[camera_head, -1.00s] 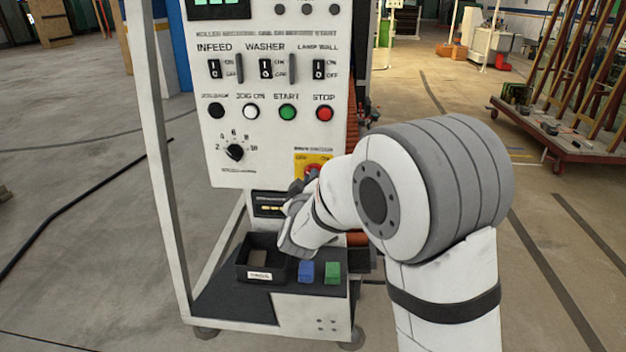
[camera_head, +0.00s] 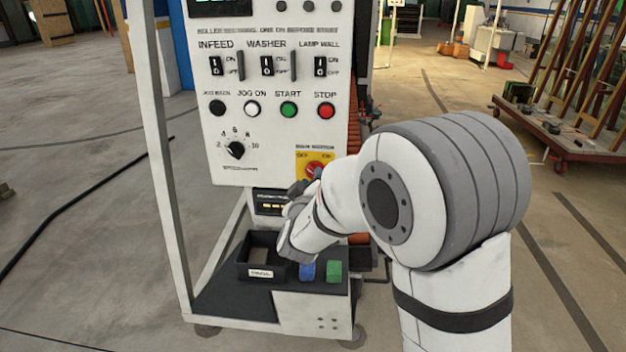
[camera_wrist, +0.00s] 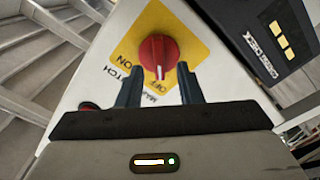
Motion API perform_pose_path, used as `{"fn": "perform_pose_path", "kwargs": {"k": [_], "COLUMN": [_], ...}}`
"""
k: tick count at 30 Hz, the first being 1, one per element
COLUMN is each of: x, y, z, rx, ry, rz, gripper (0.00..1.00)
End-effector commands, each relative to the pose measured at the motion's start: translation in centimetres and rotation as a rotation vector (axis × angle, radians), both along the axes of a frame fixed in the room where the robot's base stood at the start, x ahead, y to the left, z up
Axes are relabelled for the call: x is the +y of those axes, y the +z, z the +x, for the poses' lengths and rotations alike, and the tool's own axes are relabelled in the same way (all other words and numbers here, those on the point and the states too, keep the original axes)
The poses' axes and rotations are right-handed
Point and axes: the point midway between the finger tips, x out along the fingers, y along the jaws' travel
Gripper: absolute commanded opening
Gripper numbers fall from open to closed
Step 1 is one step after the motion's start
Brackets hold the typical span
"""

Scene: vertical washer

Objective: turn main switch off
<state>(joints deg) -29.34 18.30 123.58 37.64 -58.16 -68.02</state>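The main switch is a red rotary knob (camera_wrist: 158,62) on a yellow plate (camera_wrist: 150,25) with ON and OFF lettering, seen upside down in the wrist view. In the head view the yellow plate (camera_head: 303,156) sits at the lower right of the white control panel, with the red knob (camera_head: 314,169) partly hidden by my arm. My gripper (camera_wrist: 159,82) is open, one dark finger at each side of the knob's lower part in the wrist view. I cannot tell whether the fingers touch it. In the head view my gripper (camera_head: 306,186) is just below the switch.
The white panel (camera_head: 265,130) carries several switches, buttons and a dial above and left of the main switch. A black box (camera_wrist: 270,40) with yellow marks is close beside my gripper. Below are a black tray (camera_head: 243,270), a blue block (camera_head: 307,271) and a green block (camera_head: 334,271).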

Motion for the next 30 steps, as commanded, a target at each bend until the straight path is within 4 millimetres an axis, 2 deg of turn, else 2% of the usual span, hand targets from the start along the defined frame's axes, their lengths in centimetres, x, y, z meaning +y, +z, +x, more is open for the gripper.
{"fn": "perform_pose_path", "kwargs": {"k": [6,12,25,30], "x": [0.2,0.2,0.1,-1.4], "y": [-0.2,-0.1,-0.1,-0.2], "z": [-3.9,-5.9,-6.1,-6.3], "rx": [0.001,0.001,0.004,0.136], "ry": [0.002,0.0,0.001,0.075], "rz": [-0.001,-0.001,0.003,0.134], "gripper": [0.33,0.33,0.33,0.33]}}
